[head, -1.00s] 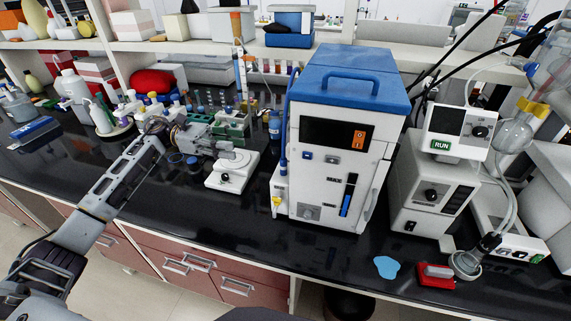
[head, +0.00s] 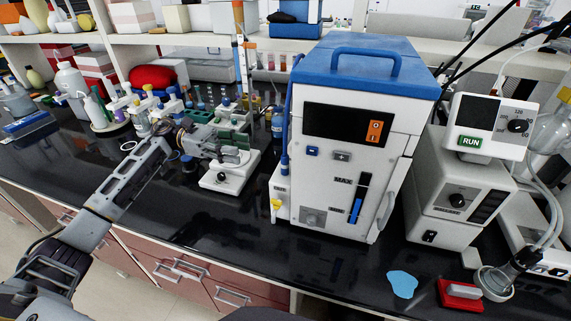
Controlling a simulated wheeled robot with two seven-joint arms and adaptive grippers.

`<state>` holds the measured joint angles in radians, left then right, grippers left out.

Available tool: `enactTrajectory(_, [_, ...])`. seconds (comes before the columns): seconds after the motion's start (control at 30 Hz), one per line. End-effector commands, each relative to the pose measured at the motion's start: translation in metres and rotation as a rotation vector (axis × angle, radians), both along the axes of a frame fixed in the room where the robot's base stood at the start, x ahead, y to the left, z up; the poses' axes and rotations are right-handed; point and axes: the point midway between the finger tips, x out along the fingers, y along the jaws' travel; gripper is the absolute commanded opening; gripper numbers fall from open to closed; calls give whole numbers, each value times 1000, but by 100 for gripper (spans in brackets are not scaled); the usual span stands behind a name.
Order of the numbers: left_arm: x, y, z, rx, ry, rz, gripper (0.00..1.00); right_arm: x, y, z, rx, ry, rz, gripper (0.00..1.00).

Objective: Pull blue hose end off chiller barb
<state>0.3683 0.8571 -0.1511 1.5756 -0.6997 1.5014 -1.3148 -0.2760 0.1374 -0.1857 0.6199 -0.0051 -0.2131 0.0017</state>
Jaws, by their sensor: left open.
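The chiller (head: 340,165) is a white box with a blue top and handle, standing upright on the black bench at centre. A blue hose (head: 287,110) runs down its left side, close against the housing. Its lower end is near a small bracket at the chiller's lower left, where a yellow part (head: 277,204) shows. I cannot make out the barb or whether the hose end is seated on it. My left gripper (head: 240,158) is open, left of the hose and apart from it, over a small white instrument (head: 230,179). My right gripper is out of view.
Green racks with vials (head: 232,118) and a round bottle holder (head: 108,127) stand behind and left of my left arm. Right of the chiller are a white device marked RUN (head: 487,127), a light blue patch (head: 402,284) and a red-and-white block (head: 460,294).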

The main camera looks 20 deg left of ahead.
Motion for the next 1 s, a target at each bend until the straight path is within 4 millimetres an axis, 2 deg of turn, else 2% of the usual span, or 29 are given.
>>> enactTrajectory(0.13, [0,0,0,0,0,0,45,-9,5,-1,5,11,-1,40])
enactTrajectory(0.37, [-1,-10,1,0,0,-2,45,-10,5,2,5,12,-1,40])
enactTrajectory(0.67, [-2,-46,2,-1,0,-2,45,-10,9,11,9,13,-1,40])
enactTrajectory(1.0, [-3,-83,1,0,0,0,45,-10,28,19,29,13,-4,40])
